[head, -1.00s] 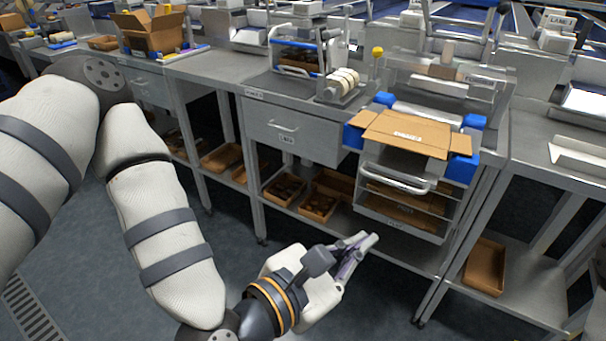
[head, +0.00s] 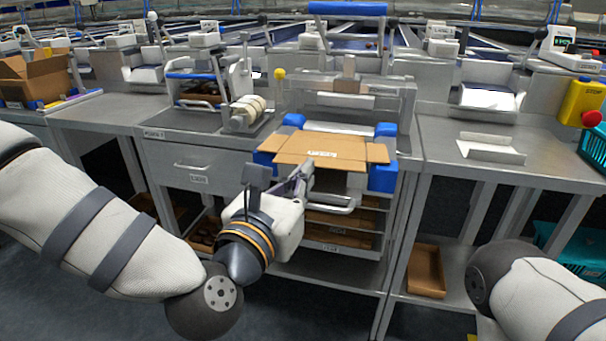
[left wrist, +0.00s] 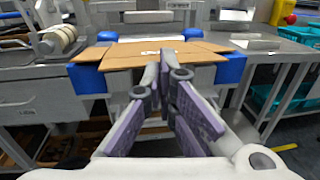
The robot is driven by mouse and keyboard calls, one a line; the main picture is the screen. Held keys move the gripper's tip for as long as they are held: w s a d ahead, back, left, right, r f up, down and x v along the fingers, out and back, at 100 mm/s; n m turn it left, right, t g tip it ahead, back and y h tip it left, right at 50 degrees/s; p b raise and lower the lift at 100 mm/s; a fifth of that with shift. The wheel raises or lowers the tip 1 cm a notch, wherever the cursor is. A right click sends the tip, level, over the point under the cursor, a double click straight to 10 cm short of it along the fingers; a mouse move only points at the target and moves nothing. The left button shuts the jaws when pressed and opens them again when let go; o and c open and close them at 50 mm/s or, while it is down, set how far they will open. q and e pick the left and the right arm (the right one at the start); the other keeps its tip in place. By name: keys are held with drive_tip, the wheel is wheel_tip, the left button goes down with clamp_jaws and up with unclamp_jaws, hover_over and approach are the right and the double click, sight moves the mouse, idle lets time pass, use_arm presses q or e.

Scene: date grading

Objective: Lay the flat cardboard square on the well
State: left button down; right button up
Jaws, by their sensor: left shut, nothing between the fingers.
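The brown cardboard (head: 345,150) lies across the top of the well's frame, between blue corner blocks (head: 382,178), with flaps spread out to its sides. It looks nearly flat and bears printed lettering. It also shows in the left wrist view (left wrist: 125,56). The well under it is hidden. My left gripper (head: 306,168) is shut and empty, its tips at the near edge of the cardboard. In the left wrist view the purple-padded fingers (left wrist: 166,62) meet in front of that edge; I cannot tell whether they touch it. My right gripper is out of view.
A handle (head: 332,206) and shelves sit below the cardboard. A roll dispenser (head: 247,110) and a yellow knob (head: 280,74) stand to the left. A white angled tray (head: 490,150) lies on the right bench, near a yellow stop box (head: 584,103). Bench space around the tray is clear.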

sight(316, 160)
use_arm(q)
drive_tip(key=shift+w+d, duration=0.2)
drive_tip(key=shift+w, duration=0.3)
